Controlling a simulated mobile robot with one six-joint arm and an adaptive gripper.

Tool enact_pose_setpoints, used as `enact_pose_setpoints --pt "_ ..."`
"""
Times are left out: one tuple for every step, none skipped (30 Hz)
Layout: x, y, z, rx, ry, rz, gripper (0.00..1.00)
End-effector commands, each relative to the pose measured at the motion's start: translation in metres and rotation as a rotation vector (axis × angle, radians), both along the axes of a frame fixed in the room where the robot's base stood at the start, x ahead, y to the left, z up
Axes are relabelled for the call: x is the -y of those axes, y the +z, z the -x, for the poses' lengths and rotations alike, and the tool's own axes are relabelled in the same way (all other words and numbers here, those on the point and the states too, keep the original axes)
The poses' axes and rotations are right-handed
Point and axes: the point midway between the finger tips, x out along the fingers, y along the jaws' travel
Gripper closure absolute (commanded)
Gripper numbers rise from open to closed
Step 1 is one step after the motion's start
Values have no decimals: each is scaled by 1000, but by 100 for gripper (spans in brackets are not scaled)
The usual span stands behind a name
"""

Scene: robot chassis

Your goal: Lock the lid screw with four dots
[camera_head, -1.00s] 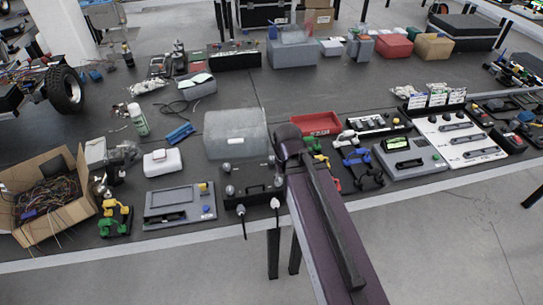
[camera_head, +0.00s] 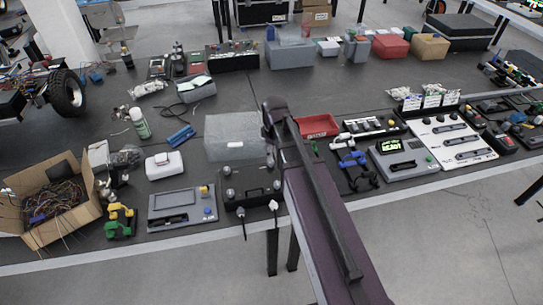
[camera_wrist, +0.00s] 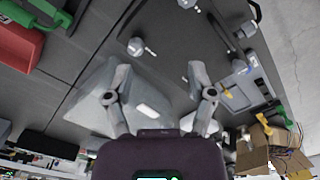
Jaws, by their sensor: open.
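A translucent lid (camera_head: 236,138) stands at the back of a black box (camera_head: 250,188) near the front edge of the table. In the wrist view the lid (camera_wrist: 92,98) lies beneath my open fingers. Several grey knob-like screws show around the box, one at its left front (camera_head: 229,193). In the wrist view one screw (camera_wrist: 136,46) lies beyond my fingertips, with others farther off. Dots on them are too small to make out. My gripper (camera_wrist: 158,72) is open, with nothing visibly held between its fingers.
A grey panel device (camera_head: 182,207) and a white box (camera_head: 164,165) lie to the left. A red tray (camera_head: 318,125) and a device with a green screen (camera_head: 403,158) lie to the right. A cardboard box (camera_head: 75,225) holds wires. The table behind is partly clear.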

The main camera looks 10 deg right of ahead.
Motion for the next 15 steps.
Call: enact_pose_setpoints --pt "0 10 -15 0 70 0 29" --pt "0 12 -20 0 113 0 29" --pt "0 16 -26 0 168 0 29" --pt "0 18 -31 0 208 0 29" --pt "0 20 -35 0 244 0 29" --pt "0 22 -40 0 289 0 29" --pt "0 24 -43 0 320 0 29" --pt "0 25 -46 0 348 0 29" --pt "0 26 -50 0 381 0 29" --pt "0 27 -52 0 402 0 29" --pt "0 28 -53 0 421 0 29" --pt "0 29 -55 0 441 0 29" --pt "1 29 -56 0 452 0 29" --pt "1 29 -57 0 461 0 29" --pt "1 29 -58 0 471 -1 29"
